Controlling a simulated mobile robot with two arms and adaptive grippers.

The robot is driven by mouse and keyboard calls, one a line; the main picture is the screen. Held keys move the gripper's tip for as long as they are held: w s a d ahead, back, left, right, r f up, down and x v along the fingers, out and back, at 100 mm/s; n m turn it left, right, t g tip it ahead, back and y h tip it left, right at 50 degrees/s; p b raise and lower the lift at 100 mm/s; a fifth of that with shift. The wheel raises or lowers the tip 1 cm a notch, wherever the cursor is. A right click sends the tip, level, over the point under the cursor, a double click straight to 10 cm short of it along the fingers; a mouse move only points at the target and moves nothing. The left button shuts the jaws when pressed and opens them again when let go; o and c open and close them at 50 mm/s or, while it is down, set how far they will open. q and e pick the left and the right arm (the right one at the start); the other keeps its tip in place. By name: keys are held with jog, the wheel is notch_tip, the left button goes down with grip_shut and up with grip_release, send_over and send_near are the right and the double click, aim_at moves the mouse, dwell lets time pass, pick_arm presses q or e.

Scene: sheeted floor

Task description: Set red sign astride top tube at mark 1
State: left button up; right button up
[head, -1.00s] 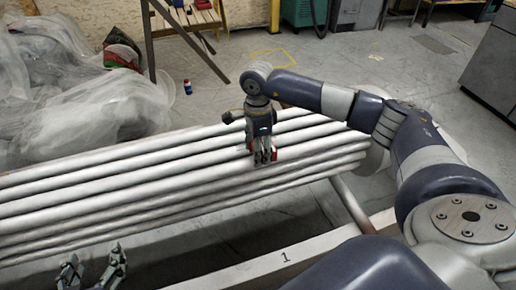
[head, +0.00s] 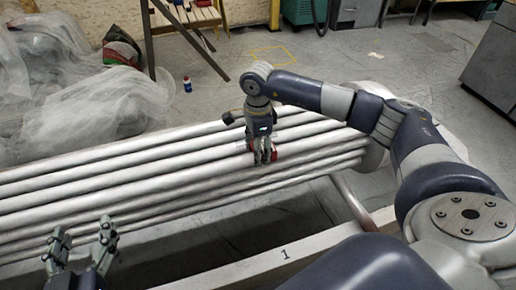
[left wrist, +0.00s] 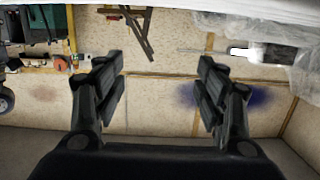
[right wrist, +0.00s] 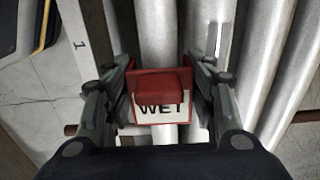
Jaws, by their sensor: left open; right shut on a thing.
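The red sign (right wrist: 163,88) with a white panel reading "WET" is between the fingers of my right gripper (right wrist: 160,80), which is shut on it. In the head view my right gripper (head: 263,158) is over the bundle of pale tubes (head: 130,168), with red edges of the sign (head: 278,149) showing beside the fingers. Whether the sign touches a tube is hidden. The mark 1 (head: 285,254) is on the pale front beam; it also shows in the right wrist view (right wrist: 79,44). My left gripper (head: 82,240) is open and empty at the lower left, near the front tubes.
The front beam (head: 330,243) runs below the tubes with a dark gap between. Crumpled clear sheeting (head: 75,95) lies behind left. A small blue bottle (head: 187,85) and a wooden trestle (head: 190,30) stand on the floor behind. Floor at back right is mostly clear.

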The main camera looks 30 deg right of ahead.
pick_arm(q)
jog(key=shift+f, duration=0.1)
pick_arm(e)
jog(key=shift+r, duration=0.2)
jog(key=shift+r+p, duration=0.3)
jog(key=shift+p, duration=0.15)
jog(key=shift+r+p, duration=0.45)
jog(key=shift+r, duration=0.15)
pick_arm(q)
jog(key=s+a+f+g+y, duration=0.1)
jog(key=s+a+f+g, duration=0.1)
jog(key=s+f+g, duration=0.2)
jog(key=shift+s+a+f+g+y, duration=0.25)
jog(key=shift+f+g, duration=0.25)
jog(key=shift+f, duration=1.4)
jog(key=shift+w+d, duration=0.1)
jog(key=shift+s+f, duration=0.25)
jog(key=shift+s+a+f+g, duration=0.15)
jog(key=shift+a+f+g, duration=0.05)
jog(key=shift+g, duration=0.1)
